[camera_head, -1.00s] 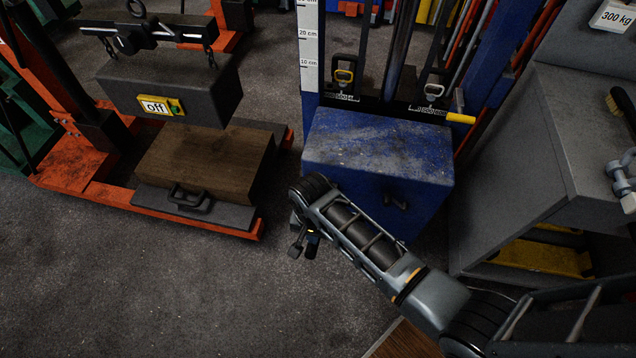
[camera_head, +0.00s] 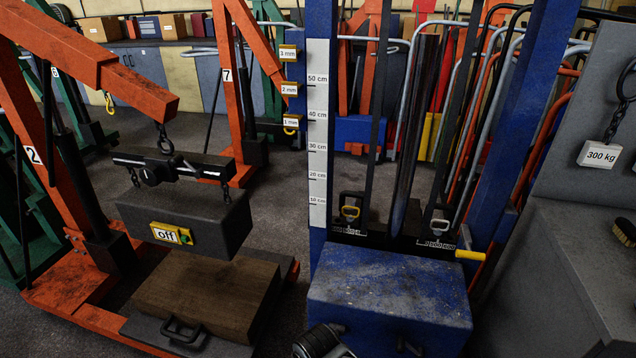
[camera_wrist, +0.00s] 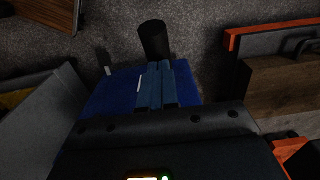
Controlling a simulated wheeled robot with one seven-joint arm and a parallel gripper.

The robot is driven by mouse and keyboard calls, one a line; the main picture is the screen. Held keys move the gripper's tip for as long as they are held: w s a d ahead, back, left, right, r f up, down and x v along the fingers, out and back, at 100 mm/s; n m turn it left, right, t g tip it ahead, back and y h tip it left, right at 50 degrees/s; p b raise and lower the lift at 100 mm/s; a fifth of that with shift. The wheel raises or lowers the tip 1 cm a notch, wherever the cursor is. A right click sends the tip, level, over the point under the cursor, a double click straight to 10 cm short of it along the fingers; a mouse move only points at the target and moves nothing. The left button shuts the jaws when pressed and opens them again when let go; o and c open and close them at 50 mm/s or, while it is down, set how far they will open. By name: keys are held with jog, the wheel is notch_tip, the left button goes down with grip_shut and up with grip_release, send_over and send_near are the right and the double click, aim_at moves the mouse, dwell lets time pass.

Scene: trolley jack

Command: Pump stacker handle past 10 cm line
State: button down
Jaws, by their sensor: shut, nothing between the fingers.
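The blue stacker (camera_head: 385,290) stands right of centre in the head view, a scuffed blue block at its base. A white scale (camera_head: 318,150) on its left post reads 10 to 50 cm upward. A dark crossbar with two hooks sits below the 10 cm mark, and a yellow-ended lever (camera_head: 470,255) sticks out at its right. In the wrist view my gripper (camera_wrist: 165,72) is shut and empty over the blue body. A black cylinder (camera_wrist: 153,40) shows just beyond its fingertips. I cannot tell if it is the pump handle, or if they touch.
At left an orange crane (camera_head: 100,75) holds a dark block marked "off" (camera_head: 190,225) above a brown block (camera_head: 210,295). At right stand a grey cabinet (camera_head: 560,260) and a "300 kg" tag (camera_head: 600,154). Other lifting gear crowds the back.

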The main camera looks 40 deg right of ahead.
jog(key=shift+f+b, duration=3.8)
jog(key=shift+f, duration=1.65)
notch_tip(320, 180, up, 11)
jog(key=p, duration=1)
jog(key=shift+s+f+p, duration=0.1)
jog(key=shift+f+p, duration=0.05)
jog(key=shift+p, duration=0.25)
jog(key=shift+r+p, duration=0.3)
jog(key=shift+r, duration=0.65)
jog(key=shift+f+b, duration=4.95)
jog(key=shift+f, duration=1.4)
notch_tip(320, 180, up, 11)
jog(key=p, duration=1)
jog(key=shift+f+p, duration=0.1)
jog(key=shift+p, duration=0.2)
jog(key=shift+r+b, duration=0.35)
jog(key=shift+r, duration=0.6)
